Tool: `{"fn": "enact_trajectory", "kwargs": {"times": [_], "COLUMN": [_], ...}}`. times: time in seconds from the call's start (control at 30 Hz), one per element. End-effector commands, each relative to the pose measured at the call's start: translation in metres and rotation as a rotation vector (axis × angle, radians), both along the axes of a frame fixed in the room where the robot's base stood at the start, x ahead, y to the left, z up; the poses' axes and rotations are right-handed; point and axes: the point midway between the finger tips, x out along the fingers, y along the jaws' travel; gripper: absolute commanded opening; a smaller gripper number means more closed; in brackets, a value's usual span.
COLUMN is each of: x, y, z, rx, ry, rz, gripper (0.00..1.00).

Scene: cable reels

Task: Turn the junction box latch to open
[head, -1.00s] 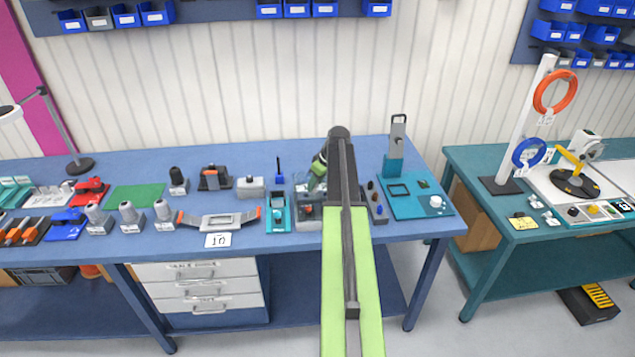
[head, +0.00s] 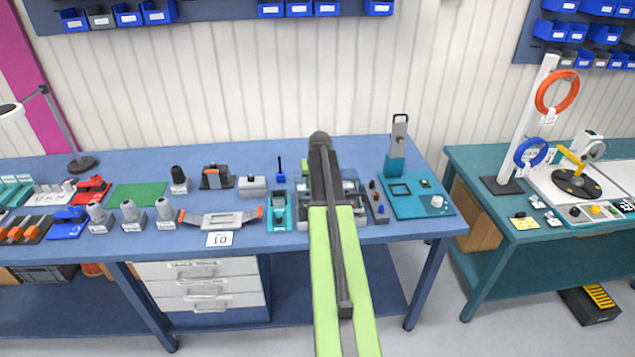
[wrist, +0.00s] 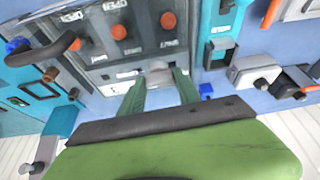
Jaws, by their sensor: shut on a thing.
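The grey junction box panel (wrist: 125,45) fills the upper middle of the wrist view, with orange-red round knobs and printed labels on it. A small grey latch piece (wrist: 158,75) sits at its lower edge. My gripper (wrist: 160,78) has its two dark green fingers on either side of this piece and is shut on it. The latch's exact angle is hard to tell. In the head view my arm covers most of the box (head: 353,187) and hides the gripper and latch.
In the head view, a teal fixture (head: 279,212) stands left of my arm. A strip with small coloured knobs (head: 377,207) and a teal board (head: 418,200) with an upright stand are to the right. A grey block (head: 252,186) lies behind left.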

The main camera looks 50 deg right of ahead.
Motion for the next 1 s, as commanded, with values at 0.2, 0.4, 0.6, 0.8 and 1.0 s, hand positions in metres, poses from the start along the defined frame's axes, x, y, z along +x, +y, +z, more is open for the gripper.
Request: {"fn": "enact_trajectory", "kwargs": {"times": [0.2,0.4,0.6,0.8,1.0], "x": [0.0005,0.0002,0.0002,0.0001,0.0001], "y": [-0.0002,-0.0007,-0.0009,-0.0010,-0.0007], "z": [0.0001,0.0001,0.0002,0.0002,0.0002], "rx": [-0.001,-0.001,-0.002,-0.001,-0.001], "ry": [-0.001,0.000,-0.001,0.000,-0.001], "rz": [-0.050,-0.064,-0.064,-0.063,-0.063], "gripper": [0.00,0.00,0.00,0.55,0.61]}}
